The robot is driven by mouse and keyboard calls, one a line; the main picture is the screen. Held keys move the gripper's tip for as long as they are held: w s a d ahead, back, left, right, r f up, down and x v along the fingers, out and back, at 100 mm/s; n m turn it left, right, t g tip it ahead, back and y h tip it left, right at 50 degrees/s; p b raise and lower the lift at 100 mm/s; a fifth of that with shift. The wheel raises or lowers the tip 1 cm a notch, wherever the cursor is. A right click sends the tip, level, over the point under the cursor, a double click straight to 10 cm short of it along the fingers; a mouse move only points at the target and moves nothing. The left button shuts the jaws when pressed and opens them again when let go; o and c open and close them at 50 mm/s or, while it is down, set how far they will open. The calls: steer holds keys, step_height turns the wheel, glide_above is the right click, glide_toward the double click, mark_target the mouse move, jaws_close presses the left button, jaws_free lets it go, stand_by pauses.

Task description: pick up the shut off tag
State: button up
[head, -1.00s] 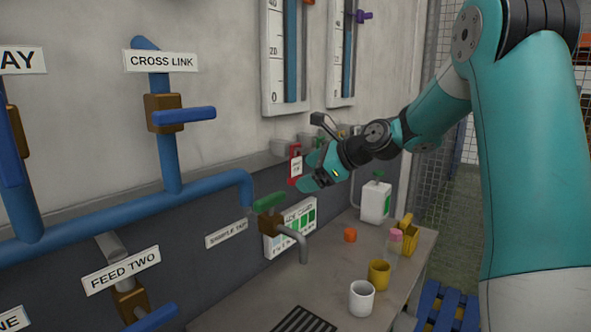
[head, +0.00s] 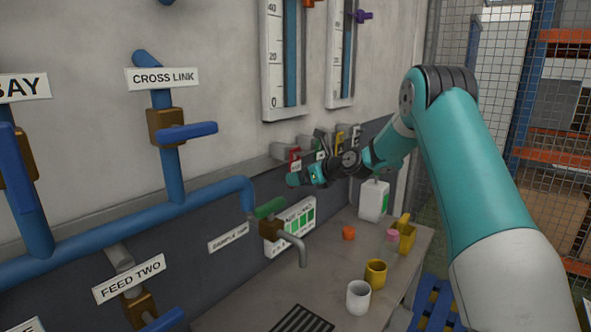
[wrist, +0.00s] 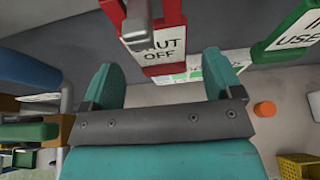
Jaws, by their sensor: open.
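The shut off tag (head: 295,157) is a red tag with a white label, hanging at the left end of a row on the wall ledge. In the wrist view the tag (wrist: 158,42) shows "SHUT OFF" upright below a grey peg (wrist: 137,24) that covers part of its label. My gripper (head: 293,179) is just below and in front of the tag in the head view. In the wrist view my gripper (wrist: 161,72) has its two teal fingers wide apart, with the tag's lower edge ahead of the gap. Nothing is held; contact cannot be told.
A green "in use" tag (wrist: 290,32) hangs to the right of the red one. Yellow tags (head: 341,139) hang farther along. Below are a tap with a green handle (head: 270,207), a bench (head: 325,275) with a white cup (head: 358,297), yellow cup (head: 376,272) and orange cap (head: 348,233).

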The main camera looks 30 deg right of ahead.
steer(key=p+x, duration=0.3)
steer(key=x, duration=0.1)
steer(key=shift+w, duration=0.1)
steer(key=shift+w+a+f, duration=0.1)
steer(key=shift+w+f, duration=0.3)
steer(key=shift+w, duration=0.05)
steer(key=c, duration=1)
steer(key=s+d+b, duration=0.3)
steer(key=s, duration=0.5)
steer(key=s+d+r+b, duration=0.1)
steer(key=s+d+b, duration=0.2)
steer(key=s, duration=0.6)
steer(key=shift+r+b, duration=0.3)
steer(key=shift+b, duration=0.5)
steer(key=shift+d+r+p, duration=0.1)
steer(key=shift+r+p, duration=0.25)
steer(key=shift+p, duration=0.45)
